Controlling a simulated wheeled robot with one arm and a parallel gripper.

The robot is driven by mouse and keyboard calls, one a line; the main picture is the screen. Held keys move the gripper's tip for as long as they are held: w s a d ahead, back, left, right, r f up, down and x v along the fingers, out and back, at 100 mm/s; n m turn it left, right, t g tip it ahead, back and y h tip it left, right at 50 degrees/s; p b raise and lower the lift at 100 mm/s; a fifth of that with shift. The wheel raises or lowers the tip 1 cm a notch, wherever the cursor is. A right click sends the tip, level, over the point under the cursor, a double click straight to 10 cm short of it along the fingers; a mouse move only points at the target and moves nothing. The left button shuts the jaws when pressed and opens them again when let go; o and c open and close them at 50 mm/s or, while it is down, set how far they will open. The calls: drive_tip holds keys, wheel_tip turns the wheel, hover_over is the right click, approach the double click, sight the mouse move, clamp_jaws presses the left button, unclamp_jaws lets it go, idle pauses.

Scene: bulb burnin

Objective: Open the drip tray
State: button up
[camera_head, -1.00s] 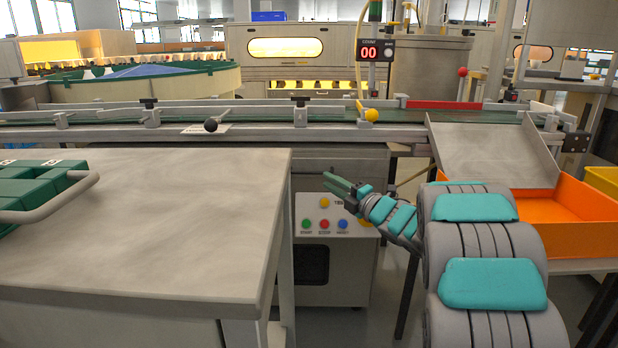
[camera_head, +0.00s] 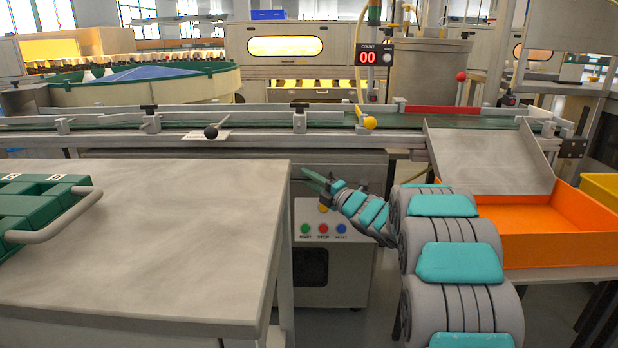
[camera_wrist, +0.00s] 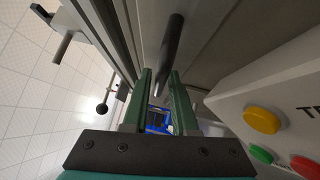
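My gripper (camera_head: 312,178) is at the front of the machine below the conveyor, just above the control panel. In the wrist view its two green fingers (camera_wrist: 160,78) stand apart with a gap between them. A dark rod or bar (camera_wrist: 173,45), possibly a handle, reaches down with its end near the fingertips. I cannot tell whether the fingers touch it. I see no grip on it. The drip tray cannot be clearly made out; the grey front below the conveyor (camera_head: 350,168) is partly hidden by my arm.
The control panel (camera_head: 308,212) with coloured buttons lies just below my gripper, and close on the right in the wrist view. A grey table (camera_head: 180,230) with green crates (camera_head: 35,200) stands at left. An orange bin (camera_head: 530,228) under a metal chute (camera_head: 490,155) is at right.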

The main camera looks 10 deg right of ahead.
clamp_jaws()
drive_tip(key=shift+f, duration=0.1)
idle(1.2)
